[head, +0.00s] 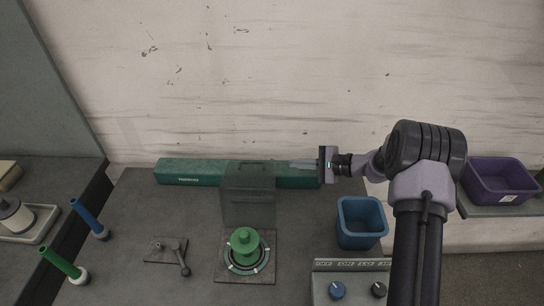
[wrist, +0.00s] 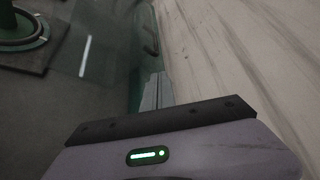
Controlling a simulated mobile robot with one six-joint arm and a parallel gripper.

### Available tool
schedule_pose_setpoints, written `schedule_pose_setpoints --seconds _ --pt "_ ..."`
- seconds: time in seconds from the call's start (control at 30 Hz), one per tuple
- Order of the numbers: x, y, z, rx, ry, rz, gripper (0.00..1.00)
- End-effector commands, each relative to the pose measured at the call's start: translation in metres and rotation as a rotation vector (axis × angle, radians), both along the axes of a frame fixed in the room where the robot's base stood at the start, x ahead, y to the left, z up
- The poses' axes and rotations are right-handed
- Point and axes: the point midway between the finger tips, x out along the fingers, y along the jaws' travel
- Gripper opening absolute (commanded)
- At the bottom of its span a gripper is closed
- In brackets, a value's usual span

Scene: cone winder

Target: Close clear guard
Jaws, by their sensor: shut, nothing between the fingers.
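The clear guard (head: 248,207) stands upright as a smoky see-through panel behind the green cone (head: 244,243), in front of the long green housing (head: 188,172). In the wrist view the guard (wrist: 105,40) fills the upper left, with a white glare streak on it. My gripper (head: 291,164) is shut and empty, pointing left above the right part of the housing. Its tips are just right of the guard's upper edge; I cannot tell whether they touch it. In the wrist view the gripper (wrist: 152,88) shows its fingers near the guard's edge.
A crank lever (head: 178,257) lies left of the cone's plate. A blue bin (head: 361,222) and a knob panel (head: 350,285) are at right. A purple bin (head: 499,181) sits further right. The wall is behind.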

Motion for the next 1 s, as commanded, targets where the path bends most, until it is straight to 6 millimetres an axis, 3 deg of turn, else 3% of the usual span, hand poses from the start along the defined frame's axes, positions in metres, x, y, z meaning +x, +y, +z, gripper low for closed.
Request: schedule_pose_setpoints --seconds 0.13,0.53,0.7,1.0 --pt "0.007 0.010 -0.010 0.008 0.000 -0.005 0.00" --pt "0.035 0.074 -0.036 0.007 0.001 -0.004 0.00" --pt "0.040 0.084 -0.039 0.006 0.002 -0.004 0.00" --pt "0.040 0.085 -0.038 0.007 0.002 -0.005 0.00"
